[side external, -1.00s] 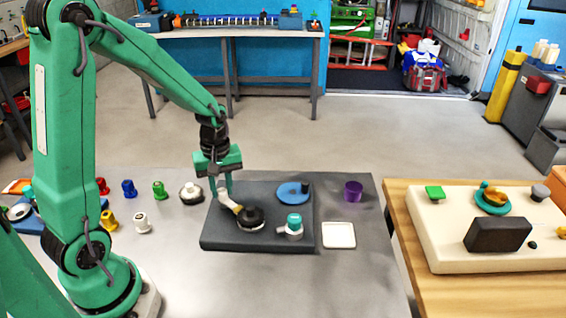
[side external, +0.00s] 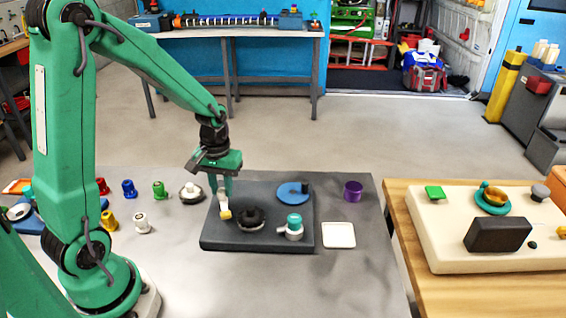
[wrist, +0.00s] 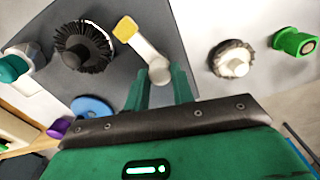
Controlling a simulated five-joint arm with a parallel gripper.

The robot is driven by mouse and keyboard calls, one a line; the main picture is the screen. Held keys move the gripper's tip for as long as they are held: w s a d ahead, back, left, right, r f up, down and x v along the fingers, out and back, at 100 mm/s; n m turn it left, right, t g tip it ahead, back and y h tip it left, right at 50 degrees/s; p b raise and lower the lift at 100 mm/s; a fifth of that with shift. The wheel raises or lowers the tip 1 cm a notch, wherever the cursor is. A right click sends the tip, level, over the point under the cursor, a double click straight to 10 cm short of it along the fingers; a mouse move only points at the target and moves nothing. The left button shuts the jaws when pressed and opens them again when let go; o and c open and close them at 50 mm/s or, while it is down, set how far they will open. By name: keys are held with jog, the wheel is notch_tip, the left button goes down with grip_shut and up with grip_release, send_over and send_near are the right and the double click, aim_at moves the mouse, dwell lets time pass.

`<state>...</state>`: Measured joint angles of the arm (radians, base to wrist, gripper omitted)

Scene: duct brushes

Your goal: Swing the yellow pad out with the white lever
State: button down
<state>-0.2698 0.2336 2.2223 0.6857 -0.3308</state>
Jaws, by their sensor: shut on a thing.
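The white lever (wrist: 148,55) stands on the dark grey slab (side external: 225,242). The yellow pad (side external: 225,214) is at the lever's far end; it also shows in the wrist view (wrist: 125,29). My gripper (wrist: 161,80) is shut on the lever's near end, with a finger on each side; it shows from the side in the external view (side external: 222,188). The round black brush (side external: 251,219) sits on the slab just right of the pad. In the wrist view a clear gap shows between the pad and the brush's bristles (wrist: 82,47).
A teal-capped grey fitting (side external: 293,226) and a blue disc (side external: 291,192) sit on the slab. A purple cup (side external: 353,191) and a white square tray (side external: 338,235) are to its right. A white-knobbed brush (side external: 191,193) and a green fitting (side external: 159,190) stand to the left.

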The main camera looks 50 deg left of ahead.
aim_at(222, 191)
jog(key=m, duration=0.6)
dwell(0.4)
jog(key=c, duration=1.2)
grip_release()
jog(key=shift+r, duration=0.1)
jog(key=shift+r, duration=3.85)
